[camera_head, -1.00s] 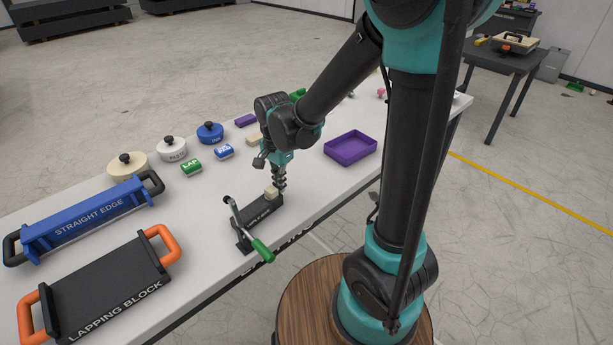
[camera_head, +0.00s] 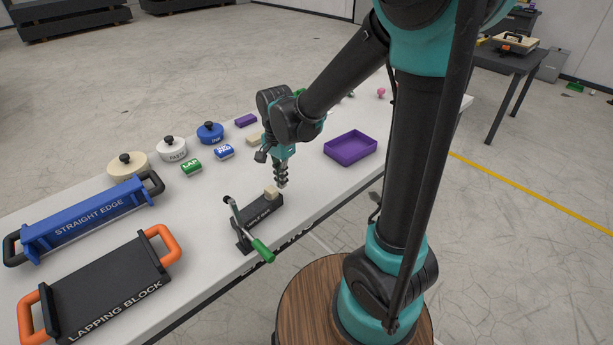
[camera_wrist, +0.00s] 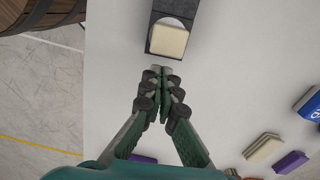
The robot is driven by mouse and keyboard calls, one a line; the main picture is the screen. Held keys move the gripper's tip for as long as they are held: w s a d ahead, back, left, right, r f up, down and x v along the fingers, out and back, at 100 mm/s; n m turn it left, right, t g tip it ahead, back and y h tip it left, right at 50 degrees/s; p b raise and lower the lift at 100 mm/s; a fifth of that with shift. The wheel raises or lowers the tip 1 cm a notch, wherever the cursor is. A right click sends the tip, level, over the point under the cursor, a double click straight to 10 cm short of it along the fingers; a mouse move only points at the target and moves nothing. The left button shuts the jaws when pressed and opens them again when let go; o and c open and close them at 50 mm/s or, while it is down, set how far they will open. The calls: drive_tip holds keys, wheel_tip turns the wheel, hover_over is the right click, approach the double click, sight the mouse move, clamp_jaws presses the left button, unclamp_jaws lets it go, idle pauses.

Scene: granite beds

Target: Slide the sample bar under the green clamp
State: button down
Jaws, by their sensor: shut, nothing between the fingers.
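A cream block (camera_head: 271,193), apparently the sample bar, sits at the far end of a dark holder (camera_head: 262,211) with partly legible white lettering. In the wrist view the cream block (camera_wrist: 168,39) pokes out of the dark holder's near end. The clamp, with a green handle (camera_head: 262,250) and a thin dark lever, stands at the holder's other end, near the table's front edge. My gripper (camera_head: 282,186) is shut and empty, just beyond the block's outer end. In the wrist view its fingertips (camera_wrist: 161,70) are close to the block; contact cannot be told.
A purple tray (camera_head: 351,148) lies right of my gripper. Blue and green small blocks and lidded pots (camera_head: 171,148) stand behind left. A blue straight edge (camera_head: 92,222) and a lapping block (camera_head: 108,285) fill the left.

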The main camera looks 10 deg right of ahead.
drive_tip(key=shift+r, duration=1.85)
wheel_tip(320, 180, up, 12)
